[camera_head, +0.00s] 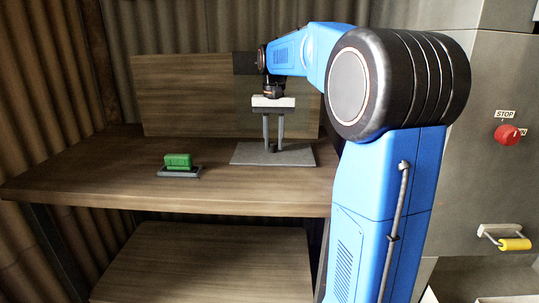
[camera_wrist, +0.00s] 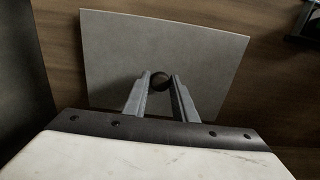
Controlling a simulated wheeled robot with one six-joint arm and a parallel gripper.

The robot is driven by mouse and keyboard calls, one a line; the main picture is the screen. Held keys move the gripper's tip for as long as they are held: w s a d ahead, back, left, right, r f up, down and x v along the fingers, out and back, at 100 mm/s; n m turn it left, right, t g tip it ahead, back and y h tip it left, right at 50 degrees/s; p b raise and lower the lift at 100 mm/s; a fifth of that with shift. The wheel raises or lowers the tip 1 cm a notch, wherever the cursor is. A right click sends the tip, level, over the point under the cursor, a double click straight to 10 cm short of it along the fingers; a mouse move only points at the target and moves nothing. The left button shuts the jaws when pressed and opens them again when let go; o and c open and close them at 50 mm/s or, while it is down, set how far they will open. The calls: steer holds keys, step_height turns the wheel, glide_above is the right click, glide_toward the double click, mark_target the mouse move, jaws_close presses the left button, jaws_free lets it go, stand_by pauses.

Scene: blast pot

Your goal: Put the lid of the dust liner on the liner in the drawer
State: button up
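The lid is a flat grey square plate (camera_head: 300,157) with a small dark round knob, lying flat on the wooden table. It also shows in the wrist view as a grey plate (camera_wrist: 115,45) with its knob (camera_wrist: 160,81) near the centre. My gripper (camera_head: 273,150) points straight down over the lid. Its two fingers stand on either side of the knob, also in the wrist view (camera_wrist: 160,77). Whether they press on the knob I cannot tell. No liner can be made out in either view.
A green block on a dark base (camera_head: 178,163) stands on the table left of the lid. A wooden board rises behind. A metal cabinet (camera_head: 480,110) at right has a red stop button (camera_head: 508,134) and a yellow handle (camera_head: 515,244). A lower wooden shelf (camera_head: 205,265) lies beneath the table.

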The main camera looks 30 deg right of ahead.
mark_target(273, 143)
steer(key=c, duration=0.4)
steer(key=shift+r, duration=2.5)
